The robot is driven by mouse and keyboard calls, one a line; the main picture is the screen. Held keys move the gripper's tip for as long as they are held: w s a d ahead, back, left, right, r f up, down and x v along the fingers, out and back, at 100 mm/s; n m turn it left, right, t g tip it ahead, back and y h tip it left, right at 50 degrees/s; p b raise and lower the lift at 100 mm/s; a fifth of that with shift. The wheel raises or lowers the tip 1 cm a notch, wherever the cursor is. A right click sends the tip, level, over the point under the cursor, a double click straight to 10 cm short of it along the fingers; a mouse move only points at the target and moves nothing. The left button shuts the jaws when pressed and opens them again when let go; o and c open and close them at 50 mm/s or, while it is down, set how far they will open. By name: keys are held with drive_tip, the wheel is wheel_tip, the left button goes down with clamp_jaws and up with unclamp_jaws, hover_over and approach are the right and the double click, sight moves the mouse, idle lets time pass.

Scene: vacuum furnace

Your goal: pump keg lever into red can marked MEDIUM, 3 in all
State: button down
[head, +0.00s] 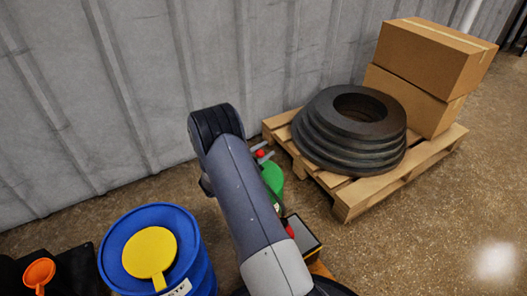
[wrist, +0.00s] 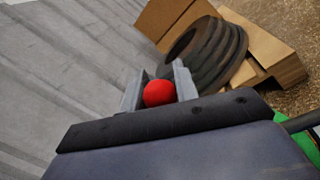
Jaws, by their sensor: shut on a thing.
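The keg lever's red ball knob (wrist: 159,93) sits between the two grey fingers of my gripper (wrist: 160,88) in the wrist view. My gripper is shut on it. In the head view the knob (head: 261,153) shows small beside my arm, above the green keg (head: 272,178), which my arm partly hides. A bit of green also shows at the right edge of the wrist view (wrist: 308,146). A small red patch (head: 289,229) shows below the keg, perhaps the red can. It is mostly hidden by my arm, and no MEDIUM marking can be read.
A blue drum (head: 205,270) with a yellow lid piece (head: 150,250) stands front left. An orange funnel (head: 40,271) is left of it. Behind right is a pallet (head: 350,203) with black rings (head: 335,150) and cardboard boxes (head: 430,55). A corrugated wall (head: 140,80) runs behind. Floor at right is clear.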

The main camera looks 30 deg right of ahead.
drive_tip(key=shift+s+f, duration=0.2)
drive_tip(key=shift+f, duration=0.05)
drive_tip(key=c, duration=1.4)
unclamp_jaws()
drive_tip(key=shift+c, duration=0.2)
drive_tip(key=o, duration=0.3)
drive_tip(key=shift+r, duration=0.15)
drive_tip(key=shift+o, duration=0.2)
drive_tip(key=shift+w, duration=0.1)
drive_tip(key=s+a+f+p, duration=0.1)
drive_tip(key=a+p, duration=0.1)
drive_tip(key=a, duration=0.8)
drive_tip(key=shift+a+p, duration=0.35)
drive_tip(key=d+b, duration=0.1)
drive_tip(key=d, duration=0.5)
drive_tip(key=w+d+r+b, duration=0.1)
drive_tip(key=d, duration=0.3)
drive_tip(key=shift+b, duration=0.3)
drive_tip(key=shift+d, duration=0.35)
drive_tip(key=shift+w+r, duration=0.15)
drive_tip(key=shift+w, duration=0.05)
